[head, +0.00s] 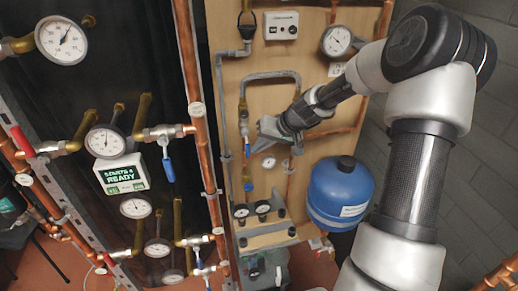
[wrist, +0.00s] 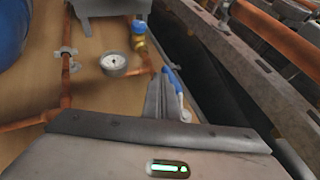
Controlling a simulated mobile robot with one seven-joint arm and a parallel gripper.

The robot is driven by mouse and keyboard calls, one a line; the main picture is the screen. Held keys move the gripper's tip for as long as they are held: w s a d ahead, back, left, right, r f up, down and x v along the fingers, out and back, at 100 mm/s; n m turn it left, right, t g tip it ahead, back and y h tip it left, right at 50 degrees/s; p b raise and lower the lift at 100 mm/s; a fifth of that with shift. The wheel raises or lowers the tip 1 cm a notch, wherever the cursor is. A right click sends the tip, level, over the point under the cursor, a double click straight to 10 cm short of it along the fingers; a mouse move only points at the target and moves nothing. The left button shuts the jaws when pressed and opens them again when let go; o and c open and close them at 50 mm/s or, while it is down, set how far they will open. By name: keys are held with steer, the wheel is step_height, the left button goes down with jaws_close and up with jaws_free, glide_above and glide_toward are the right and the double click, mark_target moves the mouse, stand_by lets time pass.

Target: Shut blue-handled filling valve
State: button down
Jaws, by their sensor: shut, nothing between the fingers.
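A small valve with a blue handle (head: 247,148) sits on the vertical pipe at the left side of the wooden panel. In the wrist view the blue handle (wrist: 172,80) and its silver body lie just right of my fingers. My gripper (head: 262,126) is shut and empty, close to the right of this valve in the head view. In the wrist view my gripper (wrist: 157,85) points toward the panel, its fingers beside the handle. I cannot tell whether they touch it.
A small gauge (head: 268,162) and a brass fitting with a blue cap (wrist: 138,30) are close by. A blue tank (head: 340,190) hangs lower right. Another blue lever (head: 168,168) hangs on the left pipework. Copper pipes (head: 205,150) run left of the panel.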

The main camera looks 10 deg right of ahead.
steer(key=shift+a+f+y+b, duration=0.25)
steer(key=shift+y+b, duration=0.25)
steer(key=shift+b, duration=0.25)
steer(key=y+b, duration=0.1)
steer(key=b, duration=0.2)
steer(key=a+f+m+y+b, duration=0.1)
steer(key=y+b, duration=0.1)
steer(key=b, duration=0.1)
steer(key=shift+a+f+t, duration=0.1)
steer(key=shift+a+t, duration=0.1)
steer(key=shift+t, duration=0.1)
steer(key=a+r+m+t+y+b, duration=0.2)
steer(key=a+m+t+y+b, duration=0.2)
steer(key=y, duration=0.6)
steer(key=a+m+b, duration=0.1)
steer(key=b, duration=0.1)
steer(key=shift+a+r+b, duration=0.25)
steer(key=shift+r+b, duration=0.05)
steer(key=shift+r, duration=0.1)
